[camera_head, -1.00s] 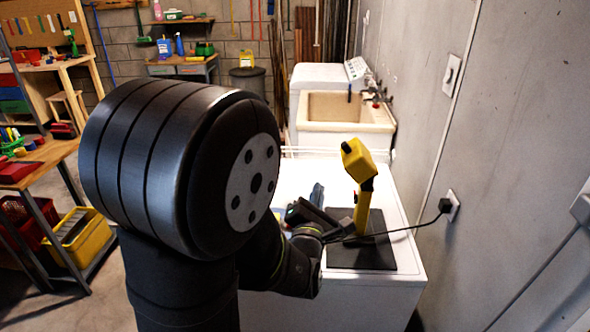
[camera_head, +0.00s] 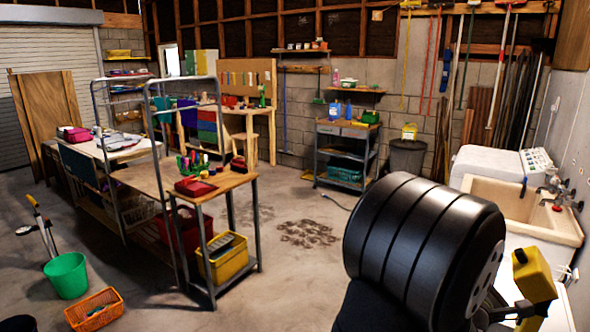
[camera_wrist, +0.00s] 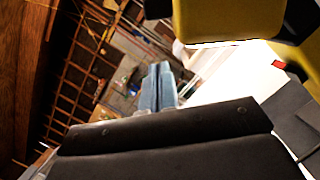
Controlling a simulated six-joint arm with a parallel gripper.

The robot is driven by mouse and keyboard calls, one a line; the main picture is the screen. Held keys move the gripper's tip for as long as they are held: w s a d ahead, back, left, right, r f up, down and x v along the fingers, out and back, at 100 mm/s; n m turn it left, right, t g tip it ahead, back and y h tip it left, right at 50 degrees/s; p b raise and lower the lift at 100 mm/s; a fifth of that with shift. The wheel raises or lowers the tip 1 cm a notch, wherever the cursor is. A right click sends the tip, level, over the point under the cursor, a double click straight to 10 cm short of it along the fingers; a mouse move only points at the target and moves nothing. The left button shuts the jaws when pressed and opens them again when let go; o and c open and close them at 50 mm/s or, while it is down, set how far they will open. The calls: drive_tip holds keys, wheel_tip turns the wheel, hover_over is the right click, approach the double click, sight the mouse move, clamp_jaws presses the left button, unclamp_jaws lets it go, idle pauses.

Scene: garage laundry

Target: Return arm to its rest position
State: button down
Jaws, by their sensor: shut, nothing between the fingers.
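My gripper (camera_wrist: 158,80) shows in the wrist view as two blue-grey fingers lying side by side, shut with nothing between them. In the head view my arm fills the lower right, and the fingers are hidden behind it. A yellow device (camera_head: 533,275) with a dark part stands on the white worktop (camera_head: 558,316) just right of my arm. The same yellow device (camera_wrist: 228,18) looms large at the top of the wrist view, close to the gripper; I cannot tell whether they touch.
A utility sink (camera_head: 520,212) and white washer (camera_head: 488,168) stand behind the worktop by the right wall. A workbench (camera_head: 225,182) with tools, a yellow crate (camera_head: 228,262), a green bucket (camera_head: 66,275) and an orange basket (camera_head: 95,310) are left. Open floor lies between.

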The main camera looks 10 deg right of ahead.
drive_tip(key=shift+s+d+r, duration=0.65)
drive_tip(key=shift+s+d, duration=0.05)
drive_tip(key=shift+r, duration=0.1)
